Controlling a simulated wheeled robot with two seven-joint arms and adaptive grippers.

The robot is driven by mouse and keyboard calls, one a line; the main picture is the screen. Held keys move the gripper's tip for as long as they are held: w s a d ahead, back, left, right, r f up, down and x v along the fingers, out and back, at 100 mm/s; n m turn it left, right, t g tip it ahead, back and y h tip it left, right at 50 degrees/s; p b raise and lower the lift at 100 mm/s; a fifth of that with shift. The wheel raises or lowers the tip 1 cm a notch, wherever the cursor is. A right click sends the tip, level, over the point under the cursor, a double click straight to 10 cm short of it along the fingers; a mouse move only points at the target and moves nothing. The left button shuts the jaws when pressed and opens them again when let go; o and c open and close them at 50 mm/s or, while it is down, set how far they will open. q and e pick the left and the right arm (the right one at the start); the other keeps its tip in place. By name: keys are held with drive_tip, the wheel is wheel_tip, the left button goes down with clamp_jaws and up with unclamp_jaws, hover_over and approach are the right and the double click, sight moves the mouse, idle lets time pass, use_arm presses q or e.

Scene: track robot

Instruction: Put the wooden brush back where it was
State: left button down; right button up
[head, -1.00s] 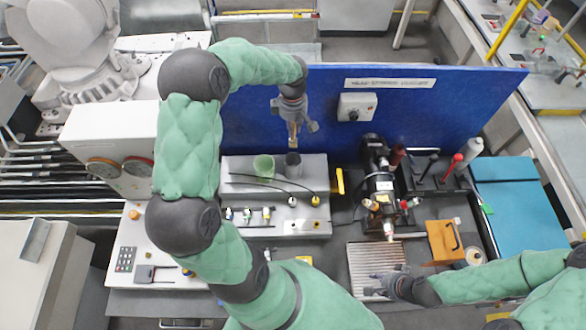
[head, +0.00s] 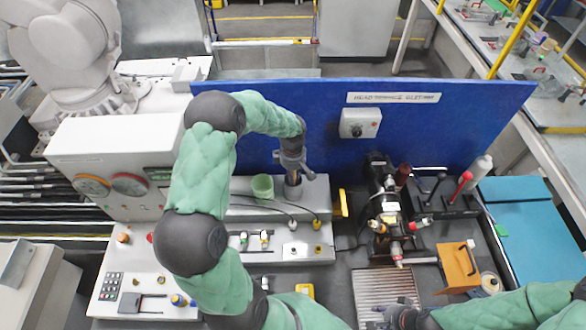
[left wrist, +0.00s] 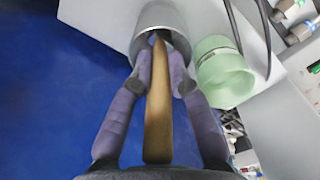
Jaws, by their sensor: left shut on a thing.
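The wooden brush (left wrist: 158,105) shows in the left wrist view as a tan handle between the two fingers of my left gripper (left wrist: 160,78). My left gripper is shut on it. The far end of the brush reaches into the mouth of a grey metal cup (left wrist: 150,18); how deep it sits is hidden. In the head view my left gripper (head: 293,168) points down right over the grey cup (head: 292,191), and the brush is hidden there. My right gripper (head: 384,312) is low in the head view, over a ribbed metal plate; its fingers are too unclear to judge.
A green cup (head: 263,187) stands just left of the grey cup, close to my left gripper; it also shows in the left wrist view (left wrist: 222,75). A blue panel (head: 430,125) rises behind. Black cables (head: 262,208) run in front of the cups.

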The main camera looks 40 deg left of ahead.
use_arm(q)
drive_tip(key=shift+f, duration=0.8)
use_arm(e)
drive_tip(key=shift+f, duration=0.4)
use_arm(q)
drive_tip(key=shift+b, duration=0.3)
use_arm(e)
drive_tip(key=shift+f, duration=0.1)
use_arm(q)
drive_tip(key=shift+f+b, duration=0.35)
use_arm(e)
drive_tip(key=shift+f, duration=0.35)
use_arm(q)
drive_tip(key=c, duration=1.2)
unclamp_jaws()
drive_tip(key=shift+r, duration=0.15)
use_arm(e)
drive_tip(key=shift+r, duration=0.25)
